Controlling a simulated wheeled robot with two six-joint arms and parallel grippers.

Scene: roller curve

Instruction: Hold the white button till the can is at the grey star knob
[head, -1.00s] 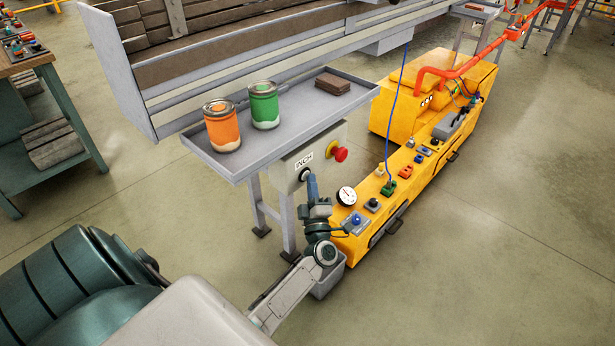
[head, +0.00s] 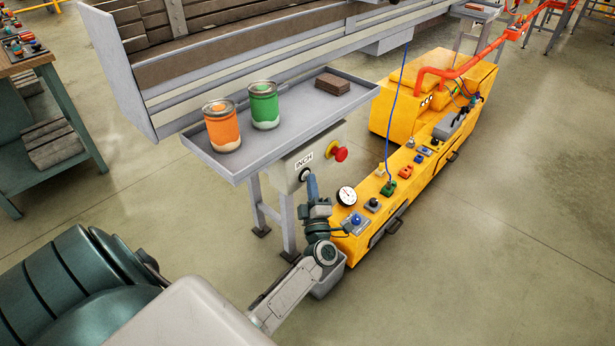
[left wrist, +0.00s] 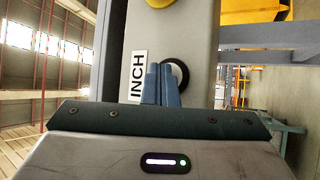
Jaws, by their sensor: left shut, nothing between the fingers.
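The white button (left wrist: 175,74), with a black ring, is on a grey control box (head: 312,158) beside the INCH label (head: 304,161). My left gripper (head: 311,176) is shut and empty, with its blue fingertips at the button. In the left wrist view the fingers (left wrist: 163,72) cover part of the button; I cannot tell whether they press it in. An orange can (head: 221,126) and a green can (head: 263,106) stand upright on a grey tray (head: 302,124) above the box. I cannot make out a grey star knob. My right gripper is not in view.
A red knob (head: 340,154) is on the box's right side. A yellow machine (head: 405,195) with several switches and a gauge (head: 346,196) stands to the right. A brown block (head: 332,85) lies on the tray. A green workbench (head: 50,100) is at left. Floor at right is clear.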

